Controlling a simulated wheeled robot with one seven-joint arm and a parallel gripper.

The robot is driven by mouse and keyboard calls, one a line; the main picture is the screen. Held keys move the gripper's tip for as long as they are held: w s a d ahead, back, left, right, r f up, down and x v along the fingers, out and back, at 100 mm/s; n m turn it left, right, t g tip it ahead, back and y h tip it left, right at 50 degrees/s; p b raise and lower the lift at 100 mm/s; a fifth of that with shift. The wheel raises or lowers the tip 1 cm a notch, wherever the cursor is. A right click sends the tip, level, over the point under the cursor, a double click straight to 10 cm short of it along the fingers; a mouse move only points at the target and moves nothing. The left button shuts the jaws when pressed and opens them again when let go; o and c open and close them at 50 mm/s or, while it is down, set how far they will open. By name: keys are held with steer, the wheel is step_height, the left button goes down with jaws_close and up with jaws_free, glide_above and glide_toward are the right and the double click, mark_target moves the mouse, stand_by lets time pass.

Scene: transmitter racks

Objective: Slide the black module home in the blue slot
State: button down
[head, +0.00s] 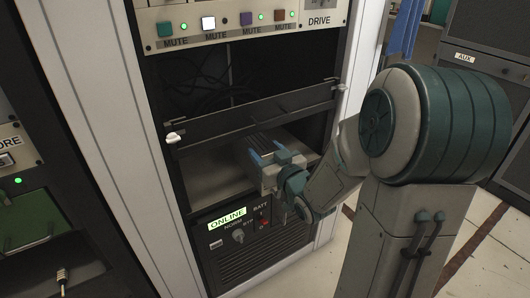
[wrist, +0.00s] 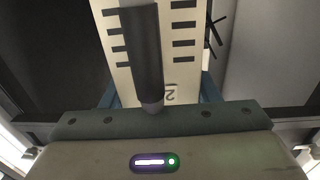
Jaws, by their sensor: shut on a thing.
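A black bar-shaped handle (wrist: 141,50) runs down that front. In the head view a dark ribbed top shows just beyond the fingers, mostly hidden by my gripper.
A metal shelf (head: 212,178) lies bare left of my gripper. A dark bar (head: 255,112) crosses the bay above, with cables behind it. An "ONLINE" panel (head: 250,237) is below, and a row of MUTE buttons (head: 225,22) above. The white rack post (head: 345,75) stands close on the right.

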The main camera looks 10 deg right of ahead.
steer(key=shift+b+v, duration=0.9)
steer(key=shift+b, duration=0.1)
steer(key=shift+c, duration=2.1)
jaws_free()
